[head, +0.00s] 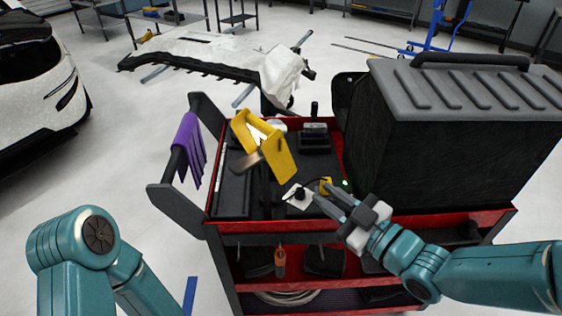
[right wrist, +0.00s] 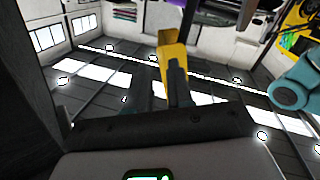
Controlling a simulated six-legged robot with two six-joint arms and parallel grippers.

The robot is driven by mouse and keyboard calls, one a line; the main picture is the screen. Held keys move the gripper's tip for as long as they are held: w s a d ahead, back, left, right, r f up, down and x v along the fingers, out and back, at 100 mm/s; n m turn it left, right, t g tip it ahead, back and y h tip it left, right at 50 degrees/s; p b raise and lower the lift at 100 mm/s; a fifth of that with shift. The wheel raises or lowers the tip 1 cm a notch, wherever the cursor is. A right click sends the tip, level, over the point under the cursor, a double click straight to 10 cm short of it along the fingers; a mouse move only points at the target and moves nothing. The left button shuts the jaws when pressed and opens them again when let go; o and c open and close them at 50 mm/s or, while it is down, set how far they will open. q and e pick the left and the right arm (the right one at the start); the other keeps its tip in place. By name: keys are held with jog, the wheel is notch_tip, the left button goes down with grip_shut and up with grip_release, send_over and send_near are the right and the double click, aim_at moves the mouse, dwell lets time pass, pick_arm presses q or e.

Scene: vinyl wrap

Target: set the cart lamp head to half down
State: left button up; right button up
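The cart lamp has a yellow head (head: 279,158) with a bright white patch at its upper left. It stands tilted above the cart's top tray, left of centre. A yellow part, seemingly the lamp (right wrist: 173,72), rises in the middle of the right wrist view. My right gripper (head: 322,191) is over the front of the tray, right of and below the lamp head, apart from it. Its two fingers are spread with a gap between them, and nothing shows between them. My left arm is at the lower left; its gripper is out of the picture.
The red and black cart (head: 360,228) carries a large dark case (head: 455,150) at right. A purple cloth (head: 188,150) hangs on its left handle. A white card with a black knob (head: 298,196) and a small yellow item (head: 326,185) lie near my right fingers.

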aim_at(280, 162)
jog(key=p+x, duration=0.1)
jog(key=x, duration=1.2)
jog(key=shift+w+a+p, duration=0.1)
jog(key=shift+a+p, duration=0.1)
jog(key=shift+p, duration=0.1)
jog(key=shift+w+a, duration=0.25)
jog(key=shift+w, duration=0.1)
jog(key=shift+s, duration=0.1)
grip_shut()
